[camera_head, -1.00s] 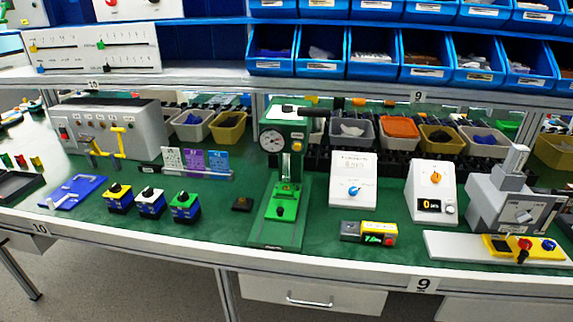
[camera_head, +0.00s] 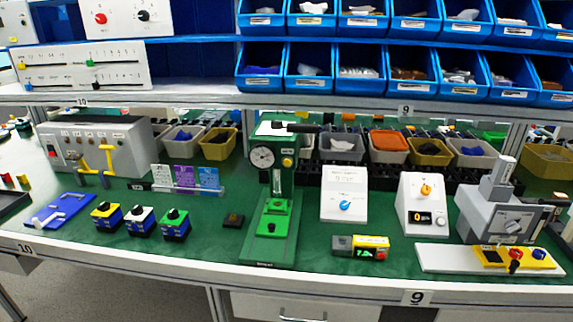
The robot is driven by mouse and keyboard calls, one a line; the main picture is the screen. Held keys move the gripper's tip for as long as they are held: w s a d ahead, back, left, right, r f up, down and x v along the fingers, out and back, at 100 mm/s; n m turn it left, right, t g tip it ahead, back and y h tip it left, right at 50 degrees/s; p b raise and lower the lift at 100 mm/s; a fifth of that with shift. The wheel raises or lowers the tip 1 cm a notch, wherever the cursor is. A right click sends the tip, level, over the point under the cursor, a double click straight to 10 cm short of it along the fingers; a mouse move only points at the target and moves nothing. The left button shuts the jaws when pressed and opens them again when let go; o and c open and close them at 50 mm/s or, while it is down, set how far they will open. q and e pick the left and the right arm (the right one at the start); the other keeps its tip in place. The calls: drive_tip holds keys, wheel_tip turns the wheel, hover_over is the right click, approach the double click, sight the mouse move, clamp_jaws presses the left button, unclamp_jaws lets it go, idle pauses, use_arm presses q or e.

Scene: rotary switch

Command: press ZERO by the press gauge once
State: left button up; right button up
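A green press (camera_head: 268,237) stands upright on the green bench mat near the middle. A dark lever sticks out to the right at the top of the press. Neither of my grippers is in view.
White panels with a blue knob (camera_head: 344,205) and an orange knob (camera_head: 426,190) stand right. A shelf of blue bins (camera_head: 360,86) hangs above. The front mat is mostly clear.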

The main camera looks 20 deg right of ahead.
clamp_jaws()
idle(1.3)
